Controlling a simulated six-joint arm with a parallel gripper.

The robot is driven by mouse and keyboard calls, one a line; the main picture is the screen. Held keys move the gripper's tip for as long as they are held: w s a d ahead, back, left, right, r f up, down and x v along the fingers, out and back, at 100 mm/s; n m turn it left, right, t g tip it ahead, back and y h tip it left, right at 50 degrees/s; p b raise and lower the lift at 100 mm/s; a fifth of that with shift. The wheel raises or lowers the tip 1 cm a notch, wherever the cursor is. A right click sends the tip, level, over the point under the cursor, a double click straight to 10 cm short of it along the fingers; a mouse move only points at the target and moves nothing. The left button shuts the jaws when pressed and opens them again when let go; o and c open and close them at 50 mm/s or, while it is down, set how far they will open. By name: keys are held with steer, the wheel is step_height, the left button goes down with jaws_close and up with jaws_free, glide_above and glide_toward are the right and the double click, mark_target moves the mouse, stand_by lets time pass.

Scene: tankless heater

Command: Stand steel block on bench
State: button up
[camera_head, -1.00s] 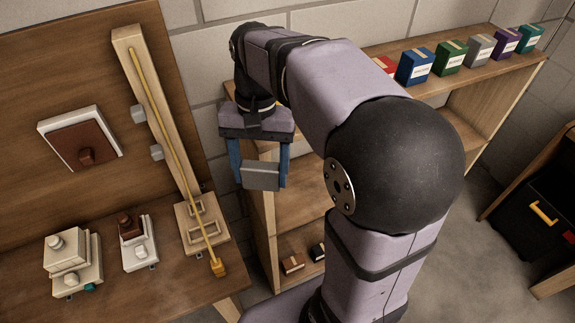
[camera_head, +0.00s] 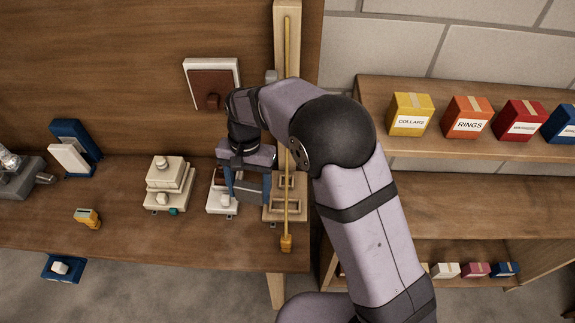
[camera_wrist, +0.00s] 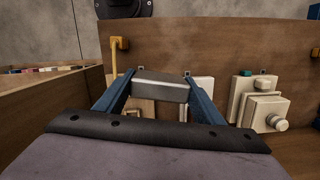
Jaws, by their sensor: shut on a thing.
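The grey steel block (camera_wrist: 160,88) is held crosswise between the two blue fingers of my gripper (camera_wrist: 158,92) in the wrist view. In the head view, my gripper (camera_head: 248,190) is shut on the block (camera_head: 250,188), which appears in front of the right part of the wooden bench (camera_head: 120,225). The block hides part of a white fixture and the edge of a pale wooden stand. Whether the block touches anything below cannot be told.
A pale wooden stand (camera_head: 298,208) with a yellow rod is just right of my gripper. A white fixture (camera_head: 217,205) and a cream stacked fixture (camera_head: 169,185) are to the left. A yellow item (camera_head: 87,218) lies further left, with clear bench around it. Shelves with boxes (camera_head: 410,115) stand right.

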steer(key=s+a+f+n, duration=0.2)
steer(key=s+a+f, duration=0.4)
steer(key=a+f, duration=0.2)
steer(key=shift+s+a+f+b, duration=0.3)
steer(key=shift+a+f+b, duration=0.05)
steer(key=shift+a, duration=0.35)
steer(key=shift+f+b, duration=1.75)
steer(key=shift+f, duration=1.25)
steer(key=shift+f+b, duration=0.3)
steer(key=shift+f, duration=0.2)
steer(key=o, duration=1.4)
steer(key=shift+c, duration=0.2)
steer(key=shift+r, duration=0.15)
step_height(320, 180, up, 7)
steer(key=w+b, duration=0.1)
steer(key=b, duration=0.1)
